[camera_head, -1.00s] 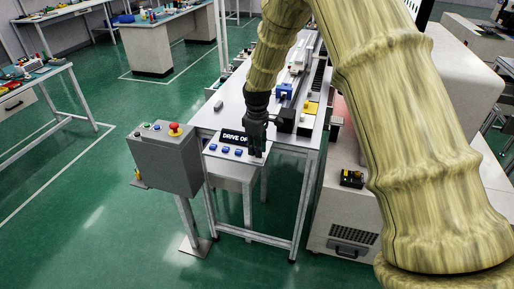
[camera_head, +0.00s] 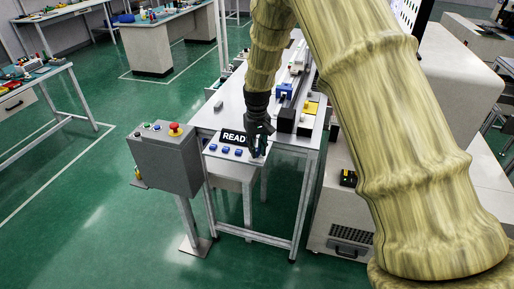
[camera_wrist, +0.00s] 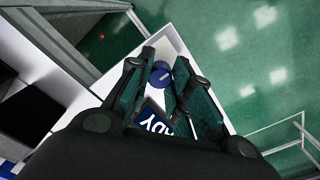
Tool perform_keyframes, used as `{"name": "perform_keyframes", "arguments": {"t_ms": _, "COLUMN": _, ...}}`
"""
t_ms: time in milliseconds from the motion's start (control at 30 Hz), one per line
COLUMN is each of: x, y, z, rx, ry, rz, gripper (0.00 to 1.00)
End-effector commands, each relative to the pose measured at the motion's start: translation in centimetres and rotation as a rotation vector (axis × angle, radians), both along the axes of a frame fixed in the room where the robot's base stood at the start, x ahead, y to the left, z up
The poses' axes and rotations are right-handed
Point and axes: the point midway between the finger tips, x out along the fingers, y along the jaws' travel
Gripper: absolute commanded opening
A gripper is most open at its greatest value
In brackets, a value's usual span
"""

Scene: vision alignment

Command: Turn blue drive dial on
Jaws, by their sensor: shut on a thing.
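The blue drive dial (camera_wrist: 161,76) shows in the wrist view as a round blue knob with a pale line across it. My gripper (camera_wrist: 163,86) has its fingers closed on either side of it. In the head view my gripper (camera_head: 258,150) points down at the right end of the white control panel (camera_head: 221,158) and mostly hides the dial. A dark display on the panel reads "READ", with its end hidden by my gripper; part of this text (camera_wrist: 157,124) also shows between the fingers.
A grey box with a red emergency button (camera_head: 175,128) stands on a post at the left. The workbench behind carries rails and blocks. Green floor is free in front.

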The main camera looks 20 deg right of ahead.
Motion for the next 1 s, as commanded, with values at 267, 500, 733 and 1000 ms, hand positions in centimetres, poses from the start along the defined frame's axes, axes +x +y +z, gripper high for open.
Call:
{"name": "perform_keyframes", "arguments": {"t_ms": 267, "x": -0.37, "y": 0.12, "z": -0.48, "rx": 0.001, "ry": 0.009, "rz": -0.065, "gripper": 0.0}}
{"name": "perform_keyframes", "arguments": {"t_ms": 500, "x": -0.38, "y": 0.12, "z": -0.49, "rx": 0.001, "ry": 0.01, "rz": -0.073, "gripper": 0.0}}
{"name": "perform_keyframes", "arguments": {"t_ms": 733, "x": -0.39, "y": 0.12, "z": -0.49, "rx": 0.002, "ry": 0.01, "rz": -0.072, "gripper": 0.26}}
{"name": "perform_keyframes", "arguments": {"t_ms": 1000, "x": -0.18, "y": 0.06, "z": -0.24, "rx": 0.001, "ry": 0.005, "rz": -0.072, "gripper": 0.44}}
